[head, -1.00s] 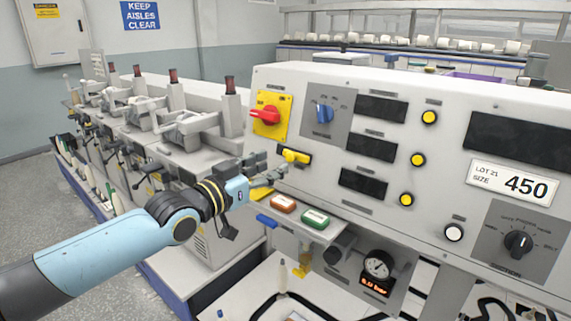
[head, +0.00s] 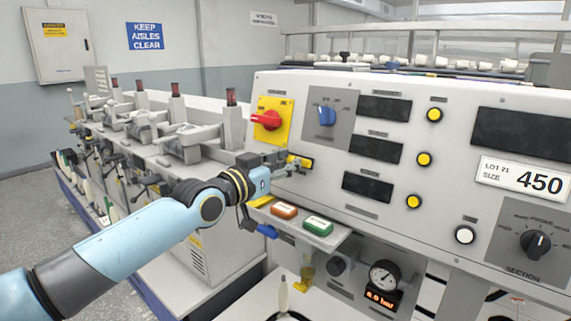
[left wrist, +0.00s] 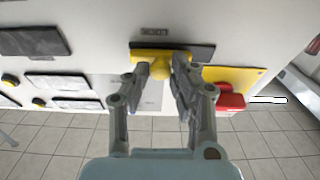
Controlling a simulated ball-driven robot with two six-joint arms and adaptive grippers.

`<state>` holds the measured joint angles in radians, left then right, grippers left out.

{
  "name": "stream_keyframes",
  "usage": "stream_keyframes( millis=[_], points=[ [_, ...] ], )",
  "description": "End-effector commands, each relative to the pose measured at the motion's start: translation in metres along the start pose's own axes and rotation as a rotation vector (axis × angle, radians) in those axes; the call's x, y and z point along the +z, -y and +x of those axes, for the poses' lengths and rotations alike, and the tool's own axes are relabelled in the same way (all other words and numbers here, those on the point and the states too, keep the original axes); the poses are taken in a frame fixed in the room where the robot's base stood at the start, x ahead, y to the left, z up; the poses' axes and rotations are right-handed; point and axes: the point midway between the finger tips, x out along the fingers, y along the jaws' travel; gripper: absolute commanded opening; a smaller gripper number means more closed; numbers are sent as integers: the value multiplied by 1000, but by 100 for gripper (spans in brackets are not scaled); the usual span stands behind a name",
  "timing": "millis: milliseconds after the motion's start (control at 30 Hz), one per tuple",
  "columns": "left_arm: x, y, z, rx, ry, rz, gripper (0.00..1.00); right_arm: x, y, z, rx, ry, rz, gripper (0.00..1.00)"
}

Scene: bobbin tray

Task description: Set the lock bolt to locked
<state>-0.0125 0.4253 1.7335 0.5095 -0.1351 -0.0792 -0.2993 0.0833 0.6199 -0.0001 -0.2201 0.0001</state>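The lock bolt (head: 305,162) is a yellow bar with a round knob on a dark plate, on the sloped grey panel below the red rotary switch. In the left wrist view the yellow bar (left wrist: 141,56) covers the left and middle of its dark plate (left wrist: 203,52), and bare plate shows on the right. My left gripper (head: 285,164) is at the bolt. Its two fingers (left wrist: 160,72) stand on either side of the knob, with a small gap seeming to show, so it looks open around it. The label by the bolt is unreadable. My right gripper is not in view.
The red switch on its yellow plate (head: 284,105) and a blue selector (head: 327,115) are above the bolt. An orange button (head: 284,210) and a green button (head: 318,225) sit on a ledge below. Dark displays and yellow buttons (head: 424,159) lie to the right.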

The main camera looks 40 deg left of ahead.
Motion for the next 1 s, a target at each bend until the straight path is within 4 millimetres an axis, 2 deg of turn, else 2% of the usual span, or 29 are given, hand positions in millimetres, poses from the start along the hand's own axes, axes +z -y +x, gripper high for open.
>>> stream_keyframes(
  millis=[67, 400, 700, 1000],
  points=[
    [0, 0, 0, 0, 0, 0, 0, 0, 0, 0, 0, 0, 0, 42],
    [1, 2, 0, 0, 0, 1, 0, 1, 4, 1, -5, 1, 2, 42],
    [3, 46, 0, 0, 1, 5, 0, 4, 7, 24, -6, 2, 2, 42],
    [0, 50, 0, -1, 1, 1, 0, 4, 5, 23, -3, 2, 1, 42]
  ],
)
